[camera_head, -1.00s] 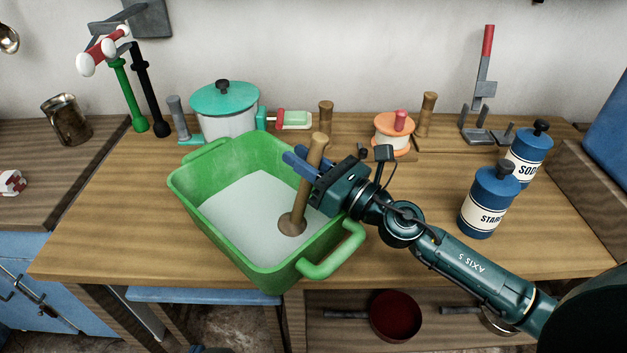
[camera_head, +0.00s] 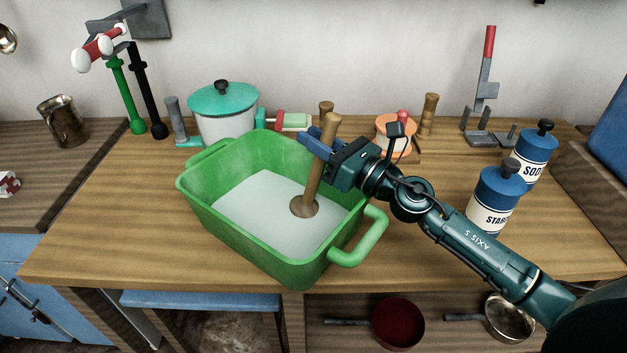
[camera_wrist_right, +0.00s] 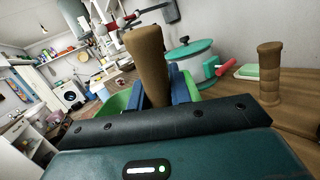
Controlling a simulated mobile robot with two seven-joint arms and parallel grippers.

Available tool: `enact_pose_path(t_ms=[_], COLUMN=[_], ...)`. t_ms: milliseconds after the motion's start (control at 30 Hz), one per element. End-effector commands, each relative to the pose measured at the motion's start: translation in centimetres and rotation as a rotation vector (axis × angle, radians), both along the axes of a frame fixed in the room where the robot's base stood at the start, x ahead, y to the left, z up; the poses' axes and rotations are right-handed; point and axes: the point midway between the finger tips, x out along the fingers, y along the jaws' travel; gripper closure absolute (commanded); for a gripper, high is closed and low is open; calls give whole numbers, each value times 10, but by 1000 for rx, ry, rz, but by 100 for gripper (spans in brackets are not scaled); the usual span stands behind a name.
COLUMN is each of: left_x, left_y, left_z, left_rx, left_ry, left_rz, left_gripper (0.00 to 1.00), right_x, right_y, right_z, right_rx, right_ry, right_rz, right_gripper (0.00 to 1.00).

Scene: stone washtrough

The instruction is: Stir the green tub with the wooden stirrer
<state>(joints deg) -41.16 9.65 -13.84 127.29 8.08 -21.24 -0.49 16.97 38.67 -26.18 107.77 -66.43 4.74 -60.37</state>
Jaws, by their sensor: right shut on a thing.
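The green tub (camera_head: 240,245) stands on the wooden counter with pale liquid (camera_head: 262,215) in it. The wooden stirrer (camera_head: 313,180) stands in the tub, tilted a little, its round foot in the liquid near the tub's right side. My right gripper (camera_head: 317,143) is shut on the stirrer's upper shaft, above the tub's back right rim. In the right wrist view the stirrer's top (camera_wrist_right: 148,58) rises between the blue fingers, with part of the green tub (camera_wrist_right: 116,103) behind. My left gripper is not in view.
A teal-lidded pot (camera_head: 223,112) stands behind the tub. An orange-lidded jar (camera_head: 394,138) and wooden posts stand behind my right gripper. Blue canisters (camera_head: 496,195) stand at the right. The counter left of the tub (camera_head: 125,215) is clear.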

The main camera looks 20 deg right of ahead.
Motion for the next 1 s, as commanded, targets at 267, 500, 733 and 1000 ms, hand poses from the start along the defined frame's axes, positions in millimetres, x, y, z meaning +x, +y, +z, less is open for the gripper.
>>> enact_pose_path(t_ms=[267, 500, 733, 1000], left_x=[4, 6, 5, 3], left_y=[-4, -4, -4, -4], left_z=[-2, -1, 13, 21], left_rx=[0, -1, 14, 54], left_ry=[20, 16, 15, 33], left_rz=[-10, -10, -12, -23], left_gripper=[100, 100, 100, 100], right_x=[-19, -19, -20, -22], right_y=[5, 5, 1, -5], right_z=[-1, 0, 19, 45], right_rx=[1, 1, 0, 0], right_ry=[2, 0, 0, 1], right_rz=[2, 1, 0, 1], right_gripper=[100, 100, 100, 100])
